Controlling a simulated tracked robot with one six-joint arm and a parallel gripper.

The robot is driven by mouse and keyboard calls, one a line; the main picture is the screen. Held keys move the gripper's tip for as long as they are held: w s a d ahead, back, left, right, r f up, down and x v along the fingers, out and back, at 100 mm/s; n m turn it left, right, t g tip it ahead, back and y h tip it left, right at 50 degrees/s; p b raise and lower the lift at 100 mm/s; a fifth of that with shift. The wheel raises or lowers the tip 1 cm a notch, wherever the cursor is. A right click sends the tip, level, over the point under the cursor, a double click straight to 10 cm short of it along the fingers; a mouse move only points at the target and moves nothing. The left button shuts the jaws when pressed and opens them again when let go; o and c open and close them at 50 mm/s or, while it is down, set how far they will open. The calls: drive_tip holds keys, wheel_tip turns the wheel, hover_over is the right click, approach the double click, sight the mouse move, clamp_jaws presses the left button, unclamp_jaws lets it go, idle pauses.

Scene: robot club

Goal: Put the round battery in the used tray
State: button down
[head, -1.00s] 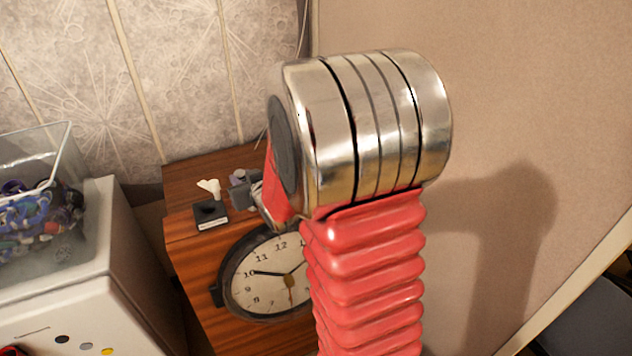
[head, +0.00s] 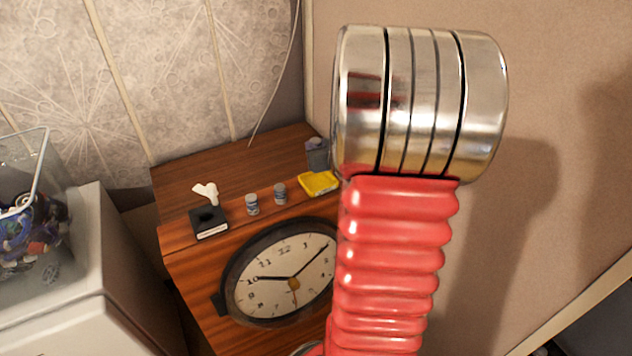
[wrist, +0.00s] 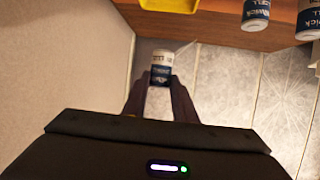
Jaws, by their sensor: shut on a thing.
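In the wrist view, my gripper (wrist: 160,82) is shut on a round battery (wrist: 161,66), a small white and dark-blue cylinder. It is held between the two dark fingertips, in front of the pale patterned wall. A shallow yellow tray (head: 319,183) lies on the wooden cabinet top, the only open tray I can make out. I read no label on it. Its edge shows at the top of the wrist view (wrist: 168,4), apart from the battery. In the head view, my red arm hides part of this area; a grey shape beside it is unclear.
Two similar cylinders (head: 252,204) (head: 280,193) stand left of the yellow tray. Further left are a black block (head: 208,222) and a white Y-shaped piece (head: 205,192). A clock (head: 285,275) is on the cabinet's front. A clear bin (head: 30,240) stands at far left.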

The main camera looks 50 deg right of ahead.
drive_tip(key=shift+s+d+f, duration=0.1)
drive_tip(key=shift+s+d, duration=0.15)
drive_tip(key=shift+s, duration=0.05)
drive_tip(key=shift+f, duration=2.85)
drive_tip(key=shift+f, duration=2.05)
drive_tip(key=shift+f, duration=0.1)
drive_tip(key=c, duration=1.4)
unclamp_jaws()
drive_tip(key=shift+c, duration=0.2)
